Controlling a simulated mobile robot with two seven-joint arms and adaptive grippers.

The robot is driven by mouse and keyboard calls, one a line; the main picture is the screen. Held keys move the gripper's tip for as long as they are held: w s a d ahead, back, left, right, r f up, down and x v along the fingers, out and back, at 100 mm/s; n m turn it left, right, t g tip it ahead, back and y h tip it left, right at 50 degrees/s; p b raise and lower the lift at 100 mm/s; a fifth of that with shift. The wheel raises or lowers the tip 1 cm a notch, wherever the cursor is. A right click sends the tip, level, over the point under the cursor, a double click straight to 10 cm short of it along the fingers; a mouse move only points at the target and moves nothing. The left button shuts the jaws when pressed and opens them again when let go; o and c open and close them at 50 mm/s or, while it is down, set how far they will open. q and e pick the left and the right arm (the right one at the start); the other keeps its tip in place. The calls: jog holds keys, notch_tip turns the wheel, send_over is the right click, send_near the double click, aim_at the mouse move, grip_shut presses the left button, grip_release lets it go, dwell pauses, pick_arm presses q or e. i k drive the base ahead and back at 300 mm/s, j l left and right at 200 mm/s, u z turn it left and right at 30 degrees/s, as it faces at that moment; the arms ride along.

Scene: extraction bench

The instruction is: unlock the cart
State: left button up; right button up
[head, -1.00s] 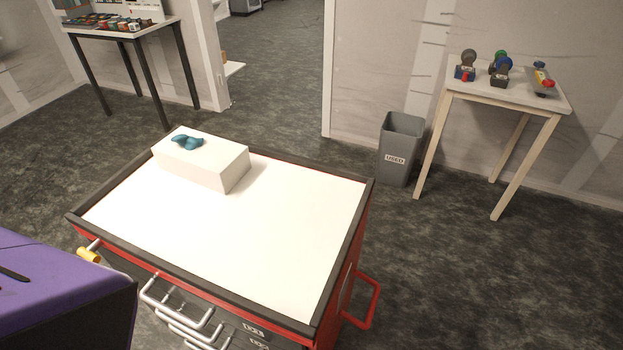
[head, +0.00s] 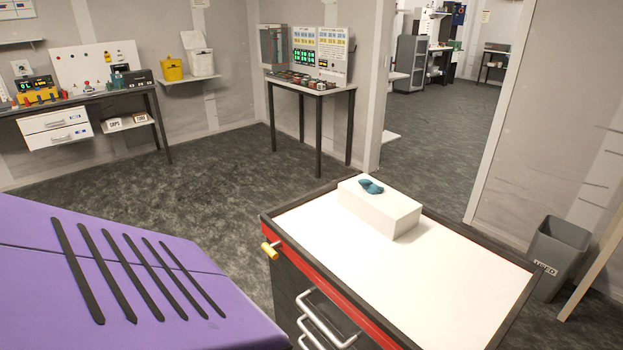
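The cart (head: 440,281) is a red and dark drawer cart with a white top and a dark raised rim. It stands right of centre in the head view. A yellow-ended lever or knob (head: 269,250) sticks out at its upper front left corner. Silver drawer handles (head: 325,322) show on its front. A white box (head: 381,207) with a blue-teal item (head: 371,187) sits on the top. The lower part of the cart is cut off by the frame. Neither of my grippers is in view.
A purple slotted surface (head: 120,280) fills the lower left, close to the cart. A grey bin (head: 558,258) stands at the right. A dark-legged table (head: 312,92) and a workbench (head: 80,98) line the far walls. Open floor (head: 190,175) lies between, and a doorway is behind the cart.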

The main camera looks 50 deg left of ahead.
aim_at(270, 249)
jog(key=j+z, duration=0.1)
jog(key=j, duration=1.35)
jog(key=j+z, duration=0.15)
jog(key=j, duration=0.55)
jog(key=k+j, duration=0.1)
jog(key=j, duration=0.6)
jog(key=j+z, duration=0.15)
jog(key=j, duration=0.6)
jog(key=k+j, duration=0.15)
jog(key=j, duration=0.55)
jog(key=k+j, duration=0.15)
jog(key=k, duration=0.15)
jog(key=k+j+z, duration=0.1)
jog(key=k, duration=0.15)
